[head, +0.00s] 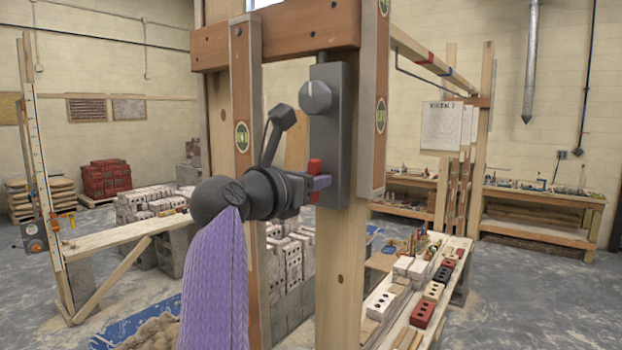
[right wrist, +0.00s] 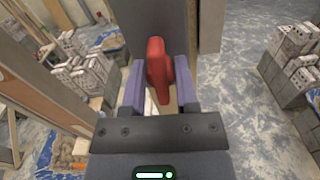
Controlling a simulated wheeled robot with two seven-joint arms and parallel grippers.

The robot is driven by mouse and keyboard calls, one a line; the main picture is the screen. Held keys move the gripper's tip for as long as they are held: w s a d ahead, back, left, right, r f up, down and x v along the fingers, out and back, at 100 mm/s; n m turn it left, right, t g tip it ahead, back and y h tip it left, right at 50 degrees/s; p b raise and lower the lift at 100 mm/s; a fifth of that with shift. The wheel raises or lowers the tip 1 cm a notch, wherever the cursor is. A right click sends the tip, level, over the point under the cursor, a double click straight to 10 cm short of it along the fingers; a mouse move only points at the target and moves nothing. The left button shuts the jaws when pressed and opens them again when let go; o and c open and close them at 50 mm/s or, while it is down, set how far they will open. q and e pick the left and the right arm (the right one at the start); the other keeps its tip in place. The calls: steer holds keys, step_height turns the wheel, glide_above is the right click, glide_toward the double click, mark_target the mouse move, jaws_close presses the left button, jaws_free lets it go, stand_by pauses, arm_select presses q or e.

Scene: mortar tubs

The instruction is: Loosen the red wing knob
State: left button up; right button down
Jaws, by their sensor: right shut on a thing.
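The red wing knob (head: 314,166) is low on the front of a dark grey box (head: 333,140) fixed to an upright wooden post. My right gripper (head: 321,183) is at the knob, with its purple fingers around it. In the right wrist view the knob (right wrist: 157,68) stands upright, slightly tilted, between the two fingers of the right gripper (right wrist: 160,88), which is shut on it. The fingers and wrist hide part of the knob in the head view. My left gripper is not in view.
A round grey dial (head: 315,97) is on the box above the knob. Wooden uprights (head: 245,130) and a crossbeam (head: 290,35) surround my wrist closely. A plank with bricks (head: 422,314) is at the lower right. Block stacks (head: 150,200) stand behind at left. Open floor lies further right.

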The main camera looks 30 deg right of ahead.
steer(key=shift+n, duration=0.6)
steer(key=shift+c, duration=1.8)
jaws_free()
steer(key=b+v, duration=0.4)
steer(key=v, duration=0.6)
steer(key=shift+b, duration=0.4)
